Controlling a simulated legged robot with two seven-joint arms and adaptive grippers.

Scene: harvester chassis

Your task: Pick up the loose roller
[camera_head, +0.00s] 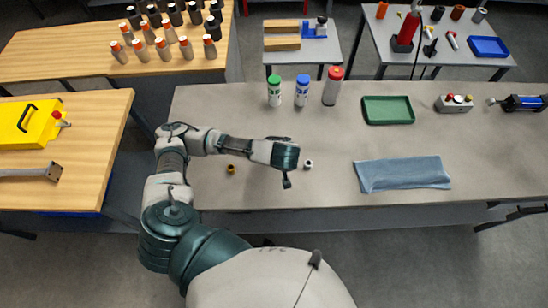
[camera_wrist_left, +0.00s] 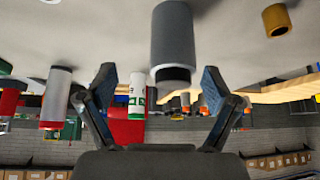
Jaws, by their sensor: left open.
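A small grey roller (camera_head: 308,164) stands upright on the grey worktable, just right of my left gripper (camera_head: 289,176) in the head view. In the left wrist view, which shows the scene upside down, a large grey cylinder (camera_wrist_left: 172,35) with a dark hollow end appears between the two fingers of my left gripper (camera_wrist_left: 158,82). The fingers are apart and hold nothing. Whether they are level with the cylinder is unclear. A small brass cylinder (camera_head: 231,169) stands left of the gripper; it also shows in the left wrist view (camera_wrist_left: 275,19). My right gripper is not in view.
Bottles with green (camera_head: 274,91), blue (camera_head: 302,91) and red (camera_head: 333,86) caps stand behind the gripper on the worktable (camera_head: 440,138). A green tray (camera_head: 388,110) and a blue cloth (camera_head: 402,174) lie to the right. Table space around the roller is clear.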

